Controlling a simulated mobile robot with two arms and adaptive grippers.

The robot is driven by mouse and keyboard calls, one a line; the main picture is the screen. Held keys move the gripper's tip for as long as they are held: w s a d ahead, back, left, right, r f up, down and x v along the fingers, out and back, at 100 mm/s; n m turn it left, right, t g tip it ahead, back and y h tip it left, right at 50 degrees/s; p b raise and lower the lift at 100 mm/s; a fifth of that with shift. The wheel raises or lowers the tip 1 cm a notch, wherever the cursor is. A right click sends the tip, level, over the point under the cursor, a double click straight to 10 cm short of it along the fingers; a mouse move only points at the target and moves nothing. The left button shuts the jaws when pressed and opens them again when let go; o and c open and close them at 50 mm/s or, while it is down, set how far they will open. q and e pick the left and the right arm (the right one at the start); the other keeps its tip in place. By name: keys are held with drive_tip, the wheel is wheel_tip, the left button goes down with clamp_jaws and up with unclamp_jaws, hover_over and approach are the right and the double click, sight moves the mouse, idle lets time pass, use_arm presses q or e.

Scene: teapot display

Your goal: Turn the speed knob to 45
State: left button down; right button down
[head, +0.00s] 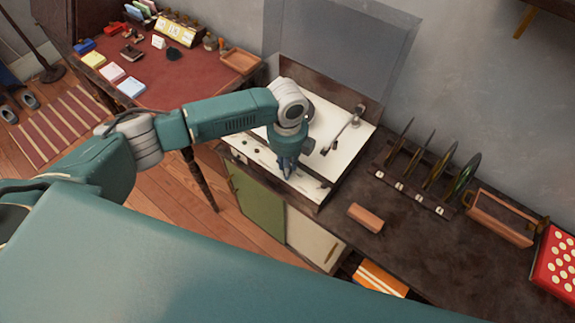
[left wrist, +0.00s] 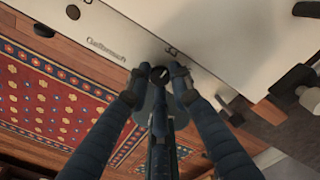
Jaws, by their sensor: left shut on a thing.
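The record player (head: 335,100) has a white deck with a metal arm on its right side and stands on the dark cabinet. My left gripper (head: 287,168) reaches down to the deck's front edge in the head view and hides the spot below it. In the left wrist view my left gripper (left wrist: 161,80) is shut, with its fingertips on both sides of a small dark round speed knob (left wrist: 159,74) with a light mark. The setting it points to is too small to read. Lettering shows on the white panel left of the knob. My right gripper is not in view.
A small wooden block (head: 366,217) lies on the cabinet top right of the player. A record rack (head: 412,190) and a wooden box (head: 500,217) stand farther right. A desk (head: 165,80) with several small items is at upper left.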

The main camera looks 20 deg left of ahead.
use_arm(q)
drive_tip(key=m, duration=0.4)
drive_tip(key=shift+r+m, duration=0.1)
drive_tip(key=shift+m, duration=0.3)
drive_tip(key=m, duration=0.4)
drive_tip(key=shift+w, duration=0.1)
drive_tip(key=shift+m, duration=1.2)
drive_tip(key=c, duration=1.8)
unclamp_jaws()
